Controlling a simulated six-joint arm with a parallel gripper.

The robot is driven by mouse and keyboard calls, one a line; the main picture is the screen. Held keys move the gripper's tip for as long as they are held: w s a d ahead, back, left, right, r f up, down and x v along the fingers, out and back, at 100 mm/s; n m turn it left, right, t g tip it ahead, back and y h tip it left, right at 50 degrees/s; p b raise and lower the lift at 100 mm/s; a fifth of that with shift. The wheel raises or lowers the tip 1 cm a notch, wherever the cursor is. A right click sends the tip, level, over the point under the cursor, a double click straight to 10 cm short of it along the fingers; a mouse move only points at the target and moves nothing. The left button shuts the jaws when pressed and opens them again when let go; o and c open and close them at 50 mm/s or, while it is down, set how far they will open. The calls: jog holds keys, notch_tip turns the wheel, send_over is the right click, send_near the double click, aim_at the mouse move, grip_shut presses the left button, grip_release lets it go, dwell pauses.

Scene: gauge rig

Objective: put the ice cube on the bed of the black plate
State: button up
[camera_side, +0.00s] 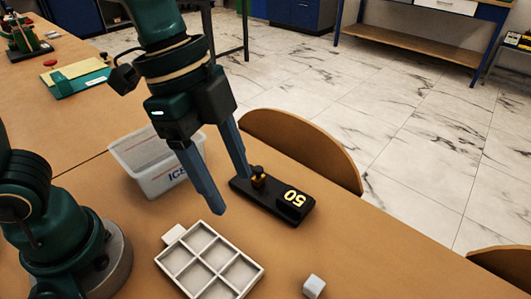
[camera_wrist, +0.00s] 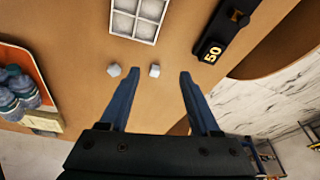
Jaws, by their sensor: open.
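A small pale ice cube (camera_side: 313,286) lies on the table at the bottom of the side view. The wrist view shows two pale cubes, a left one (camera_wrist: 114,70) and a right one (camera_wrist: 154,71); I cannot tell which matches the side view's cube. The black plate (camera_side: 275,200), marked 50 in yellow, has a dark knob with a gold-coloured part near its far end; it also shows in the wrist view (camera_wrist: 218,32). My gripper (camera_side: 233,193) is open and empty above the table. In the wrist view, the right cube appears between its fingertips (camera_wrist: 160,72).
A white compartment tray (camera_side: 210,262) lies left of the cube. A clear ICE-labelled bin (camera_side: 158,165) stands behind my gripper. A curved wooden chair back (camera_side: 305,145) rises beside the plate. An orange tray with bottles (camera_wrist: 20,88) is at the wrist view's left.

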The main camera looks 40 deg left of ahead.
jog(key=s+a+n+t+y, duration=0.1)
jog(key=a+n+t, duration=0.1)
jog(key=a+n, duration=0.4)
jog(key=shift+r+n, duration=0.25)
jog(key=shift+n, duration=0.05)
jog(key=shift+o, duration=1)
jog(key=s+a+f+n+t+y, duration=0.1)
jog(key=s+a+n+t+y, duration=0.1)
jog(key=a+n, duration=0.4)
jog(key=shift+s+n, duration=0.15)
jog(key=shift+n, duration=0.65)
jog(key=shift+o, duration=0.2)
jog(key=shift+a+f+n, duration=0.15)
jog(key=shift+f+n, duration=0.05)
jog(key=shift+n, duration=0.1)
